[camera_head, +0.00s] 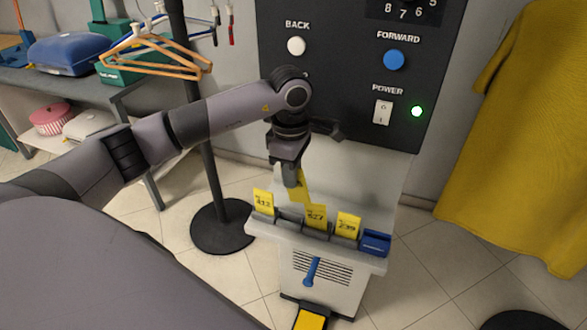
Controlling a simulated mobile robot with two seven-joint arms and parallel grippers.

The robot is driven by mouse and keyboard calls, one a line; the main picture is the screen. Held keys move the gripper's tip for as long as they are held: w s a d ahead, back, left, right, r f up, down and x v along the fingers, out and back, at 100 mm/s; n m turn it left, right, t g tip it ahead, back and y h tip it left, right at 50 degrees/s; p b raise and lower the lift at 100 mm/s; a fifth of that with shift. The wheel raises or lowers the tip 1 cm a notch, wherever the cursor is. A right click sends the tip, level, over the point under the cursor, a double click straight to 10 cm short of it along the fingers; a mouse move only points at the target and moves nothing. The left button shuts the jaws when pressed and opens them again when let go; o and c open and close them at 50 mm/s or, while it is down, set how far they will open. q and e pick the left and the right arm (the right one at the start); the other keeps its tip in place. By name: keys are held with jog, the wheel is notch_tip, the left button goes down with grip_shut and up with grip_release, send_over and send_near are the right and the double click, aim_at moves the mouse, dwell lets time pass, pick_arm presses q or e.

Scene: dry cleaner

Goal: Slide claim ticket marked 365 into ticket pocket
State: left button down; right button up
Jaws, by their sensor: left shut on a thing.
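My left gripper (295,184) points down above the row of grey ticket holders and is shut on a yellow ticket (304,188). The number on this ticket is too small and covered to read. Its lower end is near the gap between the ticket that seems to read 412 (263,203) and the one marked 527 (316,215). A ticket that seems to read 239 (348,227) stands further right. A small dark blue box-like holder (375,243) sits at the right end of the row. My right gripper is out of view.
The row is on a pale machine stand (325,262) below a dark control panel (345,90) with buttons and a lit green lamp. A black pole base (222,228) stands left. A mustard garment (520,140) hangs right. Wooden hangers (155,57) hang upper left.

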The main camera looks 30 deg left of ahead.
aim_at(291, 191)
pick_arm(q)
jog(key=shift+s+f+b, duration=0.2)
jog(key=shift+f+b, duration=1.15)
jog(key=shift+f, duration=1.15)
jog(key=c, duration=1.1)
grip_release()
jog(key=shift+w, duration=0.1)
jog(key=shift+c, duration=0.2)
jog(key=shift+r, duration=0.1)
